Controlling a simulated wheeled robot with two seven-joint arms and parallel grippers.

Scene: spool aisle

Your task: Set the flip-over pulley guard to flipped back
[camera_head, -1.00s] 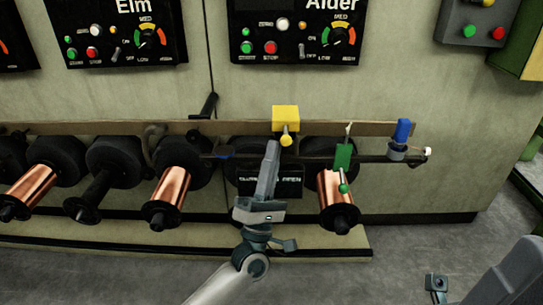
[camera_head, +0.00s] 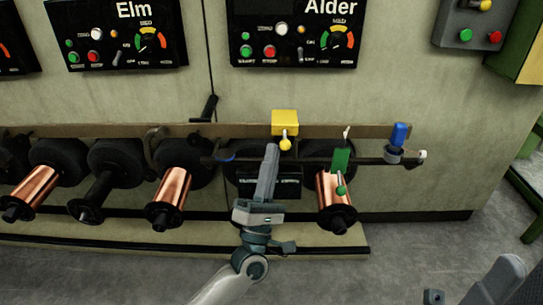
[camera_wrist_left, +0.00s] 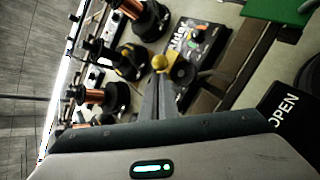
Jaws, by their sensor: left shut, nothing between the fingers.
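My left gripper (camera_head: 271,149) is shut and empty, its fingers pointing up in front of the Alder station's rail. Just above the fingertips is a yellow block (camera_head: 285,117) with a yellow-knobbed lever (camera_head: 285,144). I cannot tell for certain which part is the pulley guard or whether the fingers touch anything.
A blue part (camera_head: 400,134) sits at the rail's right end. A copper spool (camera_head: 333,190) is right of my gripper, and another copper spool (camera_head: 170,190) is left. The Alder panel (camera_head: 293,38) is above.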

